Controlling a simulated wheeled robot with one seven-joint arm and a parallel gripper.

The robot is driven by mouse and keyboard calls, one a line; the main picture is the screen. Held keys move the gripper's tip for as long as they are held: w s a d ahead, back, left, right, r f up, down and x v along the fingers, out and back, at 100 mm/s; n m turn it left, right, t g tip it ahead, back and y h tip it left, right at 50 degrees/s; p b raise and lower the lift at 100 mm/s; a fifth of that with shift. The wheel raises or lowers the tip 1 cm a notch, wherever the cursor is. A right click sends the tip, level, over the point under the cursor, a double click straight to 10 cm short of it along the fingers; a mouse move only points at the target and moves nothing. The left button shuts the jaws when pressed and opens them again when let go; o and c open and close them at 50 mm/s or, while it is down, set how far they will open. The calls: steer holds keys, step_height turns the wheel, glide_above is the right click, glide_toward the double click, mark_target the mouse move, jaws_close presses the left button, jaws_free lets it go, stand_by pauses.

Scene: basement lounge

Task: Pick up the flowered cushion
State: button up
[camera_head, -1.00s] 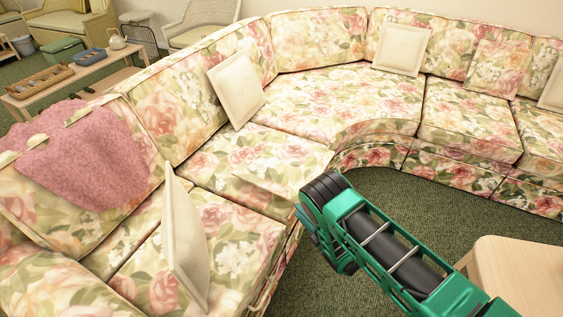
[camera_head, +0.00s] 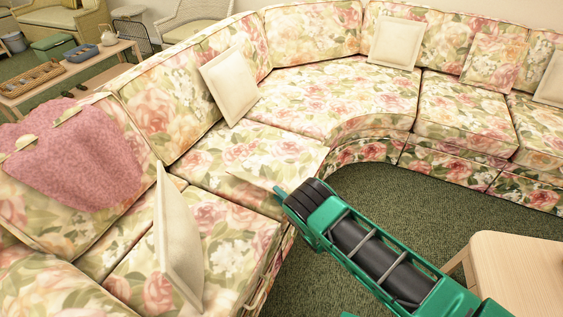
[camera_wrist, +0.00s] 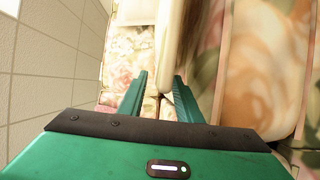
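A flowered cushion (camera_head: 275,160) lies almost flat on the sofa seat in the head view, left of my arm's end. Its pattern blends with the sofa, and its pale edge faces me. My gripper (camera_head: 281,193) is at its near edge; one green fingertip shows, the rest is hidden by my wrist. In the wrist view my gripper (camera_wrist: 160,92) has its two green fingers apart. A pale cushion edge (camera_wrist: 171,45) shows edge-on just ahead of the gap between them. I cannot tell whether they touch it.
Another flowered cushion (camera_head: 493,62) leans on the sofa back at the right. Plain cream cushions (camera_head: 230,86) stand along the sofa (camera_head: 340,95), one (camera_head: 178,245) near me. A pink throw (camera_head: 75,155) covers the left backrest. A wooden table (camera_head: 525,270) is at the lower right; green carpet lies between.

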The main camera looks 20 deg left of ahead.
steer(key=shift+w+a, duration=0.25)
steer(key=shift+a, duration=0.2)
jaws_close()
steer(key=shift+r, duration=0.1)
